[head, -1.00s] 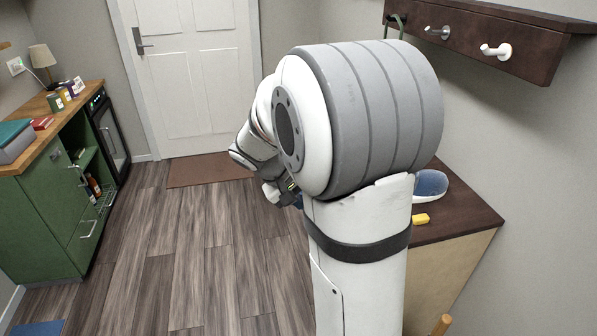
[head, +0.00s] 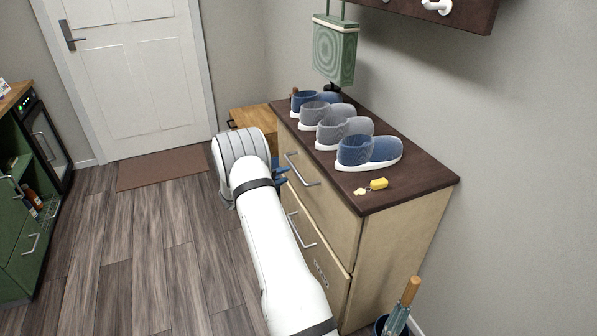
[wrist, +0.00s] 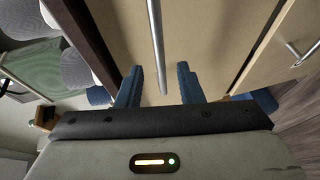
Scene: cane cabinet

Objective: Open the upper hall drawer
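The wooden hall cabinet (head: 390,237) with a dark top stands against the right wall in the head view. Its upper drawer (head: 330,200) looks shut and has a silver bar handle (head: 303,172). In the wrist view the handle (wrist: 157,45) runs down the middle, its near end between my fingers. My gripper (wrist: 160,80) is open, one blue finger on each side of the bar, with gaps visible. In the head view my gripper (head: 280,168) is mostly hidden behind my arm, only some blue showing beside the handle.
Several shoes (head: 370,152) and a yellow key tag (head: 378,184) lie on the cabinet top. The lower drawer handle (head: 302,230) is below. A blue container (head: 397,320) stands at the cabinet's near end.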

